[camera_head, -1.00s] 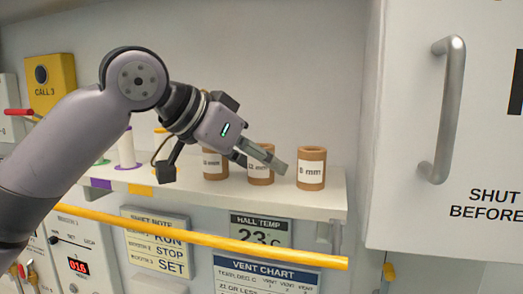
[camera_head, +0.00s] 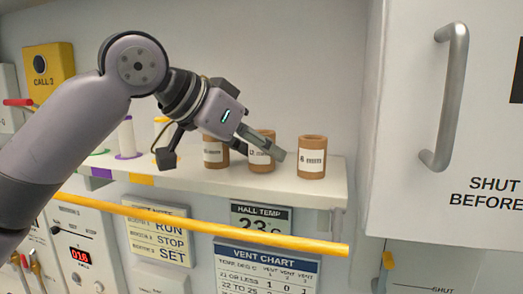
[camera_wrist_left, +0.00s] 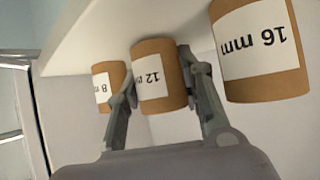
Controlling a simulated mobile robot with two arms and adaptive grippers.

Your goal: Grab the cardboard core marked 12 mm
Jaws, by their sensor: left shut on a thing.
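The cardboard core marked 12 mm (camera_head: 262,166) is the middle one of three brown cores on the white shelf and stands upright. My left gripper (camera_head: 262,147) reaches in from the left, with one finger across the front of this core. In the left wrist view the 12 mm core (camera_wrist_left: 153,78) appears upside down, between my two fingers, which are shut on it. The 16 mm core (camera_wrist_left: 256,48) and the 8 mm core (camera_wrist_left: 105,85) stand on either side of it, apart from it. My right gripper is not in view.
The 8 mm core (camera_head: 312,160) stands to the right, near the shelf's end, and the 16 mm core (camera_head: 215,153) to the left. A yellow rail (camera_head: 220,229) runs below the shelf front (camera_head: 250,184). A white cabinet with a handle (camera_head: 445,100) is at the right.

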